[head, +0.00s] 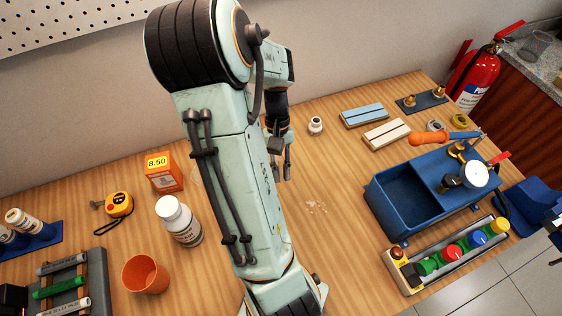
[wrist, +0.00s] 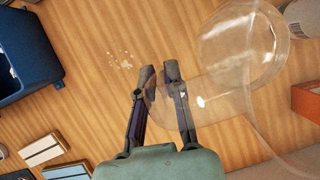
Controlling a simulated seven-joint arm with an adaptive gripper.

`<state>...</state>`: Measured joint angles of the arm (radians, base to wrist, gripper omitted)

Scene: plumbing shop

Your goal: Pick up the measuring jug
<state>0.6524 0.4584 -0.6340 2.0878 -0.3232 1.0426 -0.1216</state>
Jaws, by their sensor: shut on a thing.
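The measuring jug (wrist: 205,100) is clear and see-through. In the wrist view it lies across the right side of my gripper (wrist: 159,80), with a wide round outline towards the upper right. My gripper's fingers are shut on part of the jug, one finger seen through or against its clear wall. Which part is between the fingertips is hard to make out. In the head view my gripper (head: 281,172) points down above the middle of the table, and the jug is mostly hidden behind my arm.
An orange box (head: 165,173), a white bottle (head: 180,222) and an orange cup (head: 145,275) stand left of my arm. A blue tray (head: 400,203) is on the right, with two blocks (head: 386,134) behind it. Small pale specks (head: 315,208) lie on bare wood between.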

